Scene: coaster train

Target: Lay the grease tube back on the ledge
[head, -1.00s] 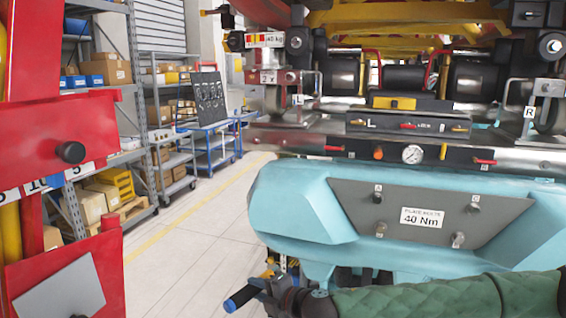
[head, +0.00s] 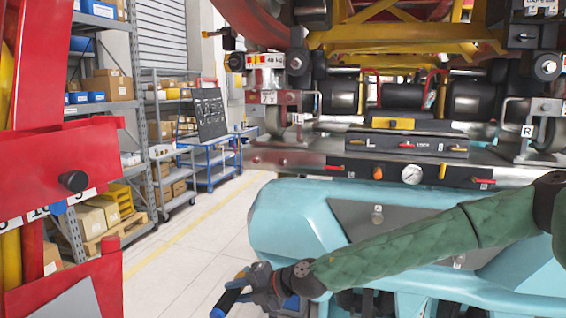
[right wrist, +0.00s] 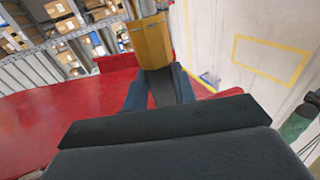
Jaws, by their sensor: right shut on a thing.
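My right gripper (head: 232,292) shows low in the head view, at the end of the green-sleeved arm, left of the teal front panel. In the right wrist view its two blue fingers (right wrist: 158,92) are shut on a yellow-orange piece, which I take to be the grease tube (right wrist: 153,42). The tube sticks out beyond the fingertips; its lower end is between them. In the head view the tube can hardly be made out. I cannot tell for sure which surface is the ledge; a wide red surface (right wrist: 60,120) lies beyond the gripper in the wrist view. My left gripper is not in view.
A red structure (head: 60,170) stands close at the left. The coaster train's teal front panel (head: 290,215) fills the right, under a metal beam (head: 275,158) with a gauge (head: 412,173). Shelves (head: 105,110) stand behind. The pale floor (head: 200,235) between is clear.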

